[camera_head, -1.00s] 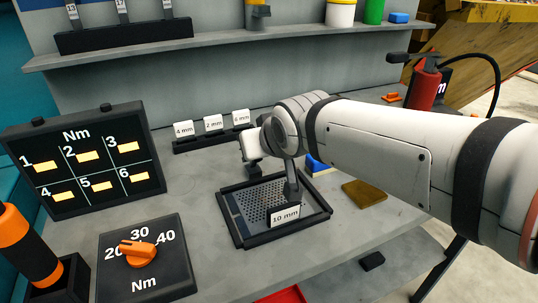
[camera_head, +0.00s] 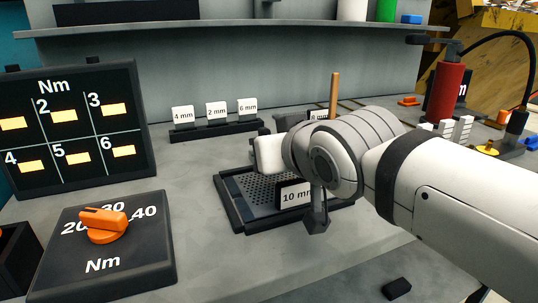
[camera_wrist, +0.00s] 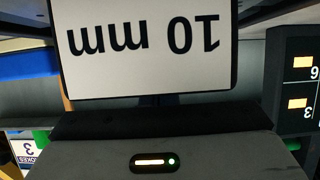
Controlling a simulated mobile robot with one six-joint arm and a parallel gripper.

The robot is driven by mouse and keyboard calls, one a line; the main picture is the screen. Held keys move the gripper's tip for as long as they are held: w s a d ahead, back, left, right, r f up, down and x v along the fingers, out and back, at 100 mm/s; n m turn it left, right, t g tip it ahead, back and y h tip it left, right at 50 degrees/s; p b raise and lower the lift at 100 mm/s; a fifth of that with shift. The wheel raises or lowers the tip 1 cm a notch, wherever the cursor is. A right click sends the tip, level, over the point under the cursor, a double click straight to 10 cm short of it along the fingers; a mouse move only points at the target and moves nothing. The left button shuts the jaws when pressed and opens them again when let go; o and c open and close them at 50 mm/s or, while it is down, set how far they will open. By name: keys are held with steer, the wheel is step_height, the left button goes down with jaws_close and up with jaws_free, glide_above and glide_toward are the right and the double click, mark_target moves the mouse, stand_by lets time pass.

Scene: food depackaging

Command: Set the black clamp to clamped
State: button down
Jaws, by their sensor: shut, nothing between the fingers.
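My gripper (camera_head: 317,218) is the dark, narrow end hanging below the white wrist in the head view. It is shut and holds nothing. It hangs in front of the right part of a black-rimmed tray with a perforated floor (camera_head: 231,208) and beside the 10 mm sign (camera_head: 294,193). In the wrist view the 10 mm sign (camera_wrist: 150,42) fills the top middle upside down, very close. I cannot make out the black clamp for certain in either view; the wrist and arm hide part of the bench.
A black torque dial with an orange knob (camera_head: 104,226) stands left, below a numbered Nm board (camera_head: 75,127). Small size signs (camera_head: 216,110) stand behind the tray. A red cylinder with a black hose (camera_head: 446,92) is at the right. Grey bench is bare between dial and tray.

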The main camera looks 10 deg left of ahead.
steer(key=shift+s+d+f+b, duration=0.1)
steer(key=shift+s+f+b, duration=0.05)
steer(key=shift+f+b, duration=0.2)
stand_by(0.4)
step_height(320, 180, up, 10)
steer(key=p, duration=0.3)
steer(key=shift+p, duration=0.35)
steer(key=shift+r, duration=0.1)
